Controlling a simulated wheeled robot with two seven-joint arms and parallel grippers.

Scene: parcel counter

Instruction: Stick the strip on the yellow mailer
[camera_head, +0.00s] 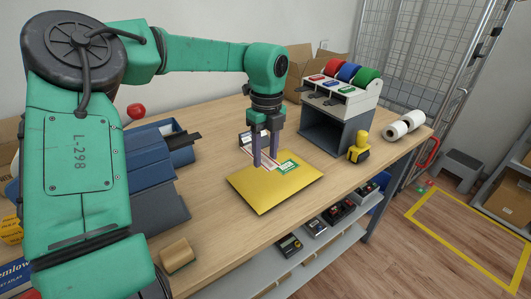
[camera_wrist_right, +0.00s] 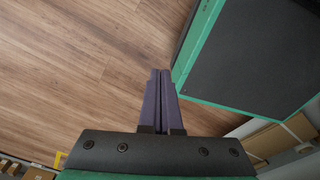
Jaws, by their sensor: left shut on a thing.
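The yellow mailer (camera_head: 268,194) lies flat on the wooden counter near its front edge. My left gripper (camera_head: 265,162) points down over the mailer's back part, shut on a pale strip with red marks (camera_head: 267,157) that shows between its fingers. I cannot tell whether the strip touches the mailer. A green-and-white label (camera_head: 287,167) shows at the mailer's back right, just right of the fingers. My right gripper (camera_wrist_right: 161,100) shows in the right wrist view with its fingers together and nothing between them, above the floor.
A dispenser (camera_head: 341,95) with red, blue and green rolls stands at the back right. A yellow-and-black tool (camera_head: 359,148) and white rolls (camera_head: 405,124) are to its right. Blue-grey bins (camera_head: 158,165) stand at left. A tan block (camera_head: 177,255) is at the front edge. Counter right of the mailer is clear.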

